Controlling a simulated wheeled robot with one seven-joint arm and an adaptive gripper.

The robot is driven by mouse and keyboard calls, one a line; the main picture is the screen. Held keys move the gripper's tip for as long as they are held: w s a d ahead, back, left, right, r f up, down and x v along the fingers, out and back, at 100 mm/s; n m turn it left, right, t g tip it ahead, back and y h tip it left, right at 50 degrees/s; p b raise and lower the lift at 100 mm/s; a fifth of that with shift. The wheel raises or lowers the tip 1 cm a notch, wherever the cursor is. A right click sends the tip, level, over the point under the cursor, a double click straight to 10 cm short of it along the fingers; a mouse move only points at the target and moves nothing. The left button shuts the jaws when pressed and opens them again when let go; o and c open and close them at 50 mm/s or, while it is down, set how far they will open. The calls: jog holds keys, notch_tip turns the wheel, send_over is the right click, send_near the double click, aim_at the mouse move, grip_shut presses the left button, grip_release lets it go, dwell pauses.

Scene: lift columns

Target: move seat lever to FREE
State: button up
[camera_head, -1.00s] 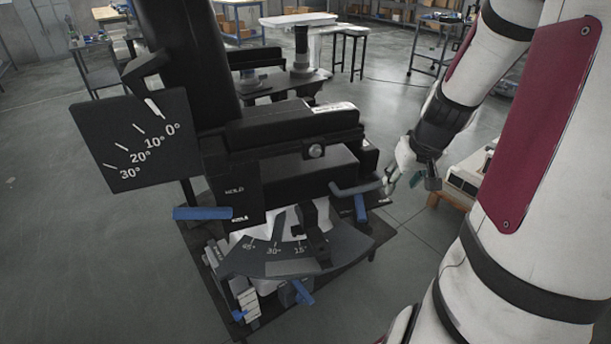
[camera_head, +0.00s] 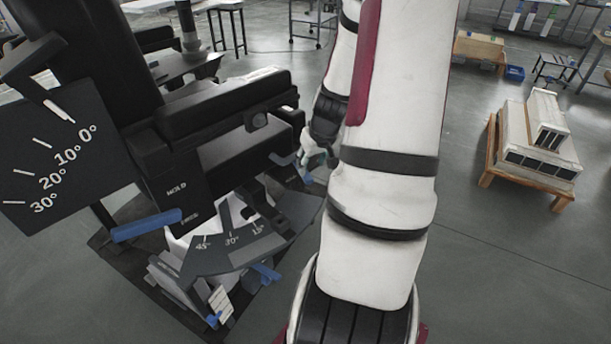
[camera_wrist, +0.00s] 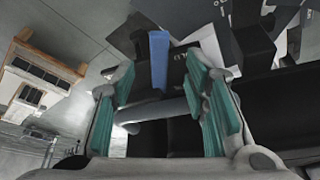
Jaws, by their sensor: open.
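A blue lever (camera_head: 146,225) sticks out leftward beside a black panel marked HOLD (camera_head: 178,190); a lower word there is too small to read surely. On the other side of the chair are a grey-blue curved bar (camera_head: 281,160) and a short blue handle (camera_head: 307,178). I cannot tell which is the seat lever. My gripper (camera_head: 318,160) is open at that right side, beside the bar. In the wrist view the teal-padded fingers (camera_wrist: 167,105) are spread, the bar (camera_wrist: 150,118) crosses between them, and the blue handle (camera_wrist: 158,60) stands beyond the fingertips. Contact is unclear.
An angle plate (camera_head: 60,150) reads 0° to 30° at the left. A lower scale (camera_head: 232,245) shows 15°, 30° and 45°. A wooden stand with a pale box (camera_head: 535,145) stands at the right. The floor between is clear.

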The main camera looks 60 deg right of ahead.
aim_at(307, 176)
jog(key=b+x, duration=0.1)
jog(key=x, duration=0.6)
jog(key=shift+d+f, duration=0.1)
jog(key=shift+f, duration=0.05)
jog(key=shift+c, duration=0.3)
grip_shut()
